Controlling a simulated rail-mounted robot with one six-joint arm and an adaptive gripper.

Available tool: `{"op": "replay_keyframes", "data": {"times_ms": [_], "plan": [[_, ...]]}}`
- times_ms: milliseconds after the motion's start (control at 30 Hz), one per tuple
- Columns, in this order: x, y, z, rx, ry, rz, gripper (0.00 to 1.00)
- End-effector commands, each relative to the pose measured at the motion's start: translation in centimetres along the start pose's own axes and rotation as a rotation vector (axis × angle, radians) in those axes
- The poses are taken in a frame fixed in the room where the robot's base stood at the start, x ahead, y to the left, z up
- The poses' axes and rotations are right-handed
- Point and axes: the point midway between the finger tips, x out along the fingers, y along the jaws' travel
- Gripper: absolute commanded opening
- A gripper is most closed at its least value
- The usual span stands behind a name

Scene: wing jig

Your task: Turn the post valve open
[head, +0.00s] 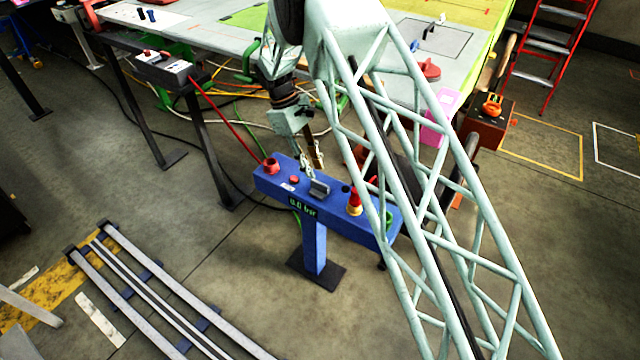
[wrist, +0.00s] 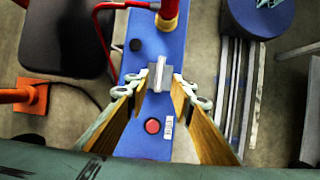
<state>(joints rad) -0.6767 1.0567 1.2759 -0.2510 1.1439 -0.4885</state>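The blue post (head: 314,245) stands on a dark foot plate, and its long blue top box shows a green readout that seems to say 0.0 bar. A grey valve handle (head: 319,188) sits upright on the box; it also shows in the wrist view (wrist: 159,74). My gripper (head: 312,172) is above the box, pointing down, just behind the handle in the head view. In the wrist view my gripper (wrist: 160,88) is open, with one finger at each side of the handle line. Gaps show between fingertips and handle; height above it is hard to tell.
A red button (wrist: 152,126) and a black knob (wrist: 135,45) are on the box beside the handle. A red and yellow fitting (head: 355,204) stands to its right. A red hose runs from the red socket (head: 271,165). Metal rails (head: 150,290) lie on the floor.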

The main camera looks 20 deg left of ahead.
Motion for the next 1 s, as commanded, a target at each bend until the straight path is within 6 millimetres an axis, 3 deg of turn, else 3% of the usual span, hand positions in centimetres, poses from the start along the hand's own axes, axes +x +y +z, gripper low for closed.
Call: {"op": "replay_keyframes", "data": {"times_ms": [267,800,1000], "plan": [[1.3,0.0,0.0,0.0,0.0,0.0,0.22],[6.6,0.0,0.0,0.001,0.0,-0.001,0.22],[7.4,0.0,0.0,0.001,0.0,-0.001,0.22]]}}
